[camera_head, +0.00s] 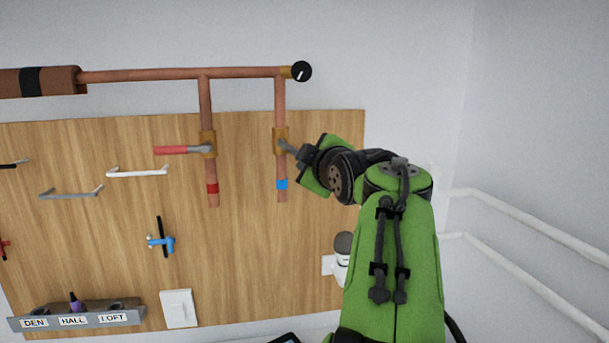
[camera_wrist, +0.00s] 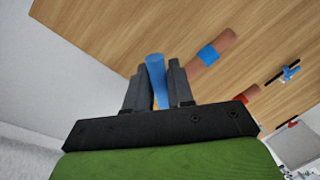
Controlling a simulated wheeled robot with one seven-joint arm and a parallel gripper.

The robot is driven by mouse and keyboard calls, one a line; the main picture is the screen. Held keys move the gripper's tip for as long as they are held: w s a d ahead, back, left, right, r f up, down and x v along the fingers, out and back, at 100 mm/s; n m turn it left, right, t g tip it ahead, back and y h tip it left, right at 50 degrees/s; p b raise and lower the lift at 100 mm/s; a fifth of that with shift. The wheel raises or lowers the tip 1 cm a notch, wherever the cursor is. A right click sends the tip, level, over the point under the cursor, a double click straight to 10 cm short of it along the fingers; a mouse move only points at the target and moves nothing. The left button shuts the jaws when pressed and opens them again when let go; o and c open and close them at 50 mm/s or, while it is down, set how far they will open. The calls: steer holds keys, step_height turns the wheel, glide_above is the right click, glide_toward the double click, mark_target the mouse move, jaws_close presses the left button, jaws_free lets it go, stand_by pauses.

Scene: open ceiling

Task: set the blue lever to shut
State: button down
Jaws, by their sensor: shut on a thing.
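The blue lever (camera_wrist: 155,72) stands between the two fingers of my gripper (camera_wrist: 157,88) in the wrist view, and the fingers are shut on it. In the head view my gripper (camera_head: 303,156) is just right of the right-hand copper pipe (camera_head: 281,102). The lever's grey stem reaches from the brass valve (camera_head: 281,141) rightward and slightly down, across the pipe's line, into the gripper. The blue grip is hidden there by my gripper. A blue band (camera_head: 282,184) marks this pipe below the valve, and it also shows in the wrist view (camera_wrist: 208,55).
A red lever (camera_head: 171,150) points left from the left pipe. Several bar handles (camera_head: 137,172), a blue tap (camera_head: 161,242), a white switch (camera_head: 179,308) and a labelled rack (camera_head: 78,318) share the wooden board (camera_head: 240,270). White rails (camera_head: 540,225) run along the right.

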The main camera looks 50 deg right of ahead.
steer(key=n, duration=0.1)
steer(key=r+n, duration=0.1)
steer(key=n, duration=0.1)
steer(key=shift+s+d+r+g+h+b, duration=0.25)
steer(key=shift+d+g+h+b, duration=0.05)
steer(key=shift+d+g+b, duration=0.1)
steer(key=shift+r+n+h+b, duration=0.35)
steer(key=shift+r+n, duration=0.5)
steer(key=shift+n, duration=0.45)
steer(key=shift+s+r, duration=0.1)
steer(key=c, duration=1.1)
jaws_free()
steer(key=shift+d, duration=0.1)
steer(key=shift+c, duration=0.2)
steer(key=b+v, duration=0.2)
steer(key=v, duration=1.3)
steer(key=shift+a+r, duration=0.35)
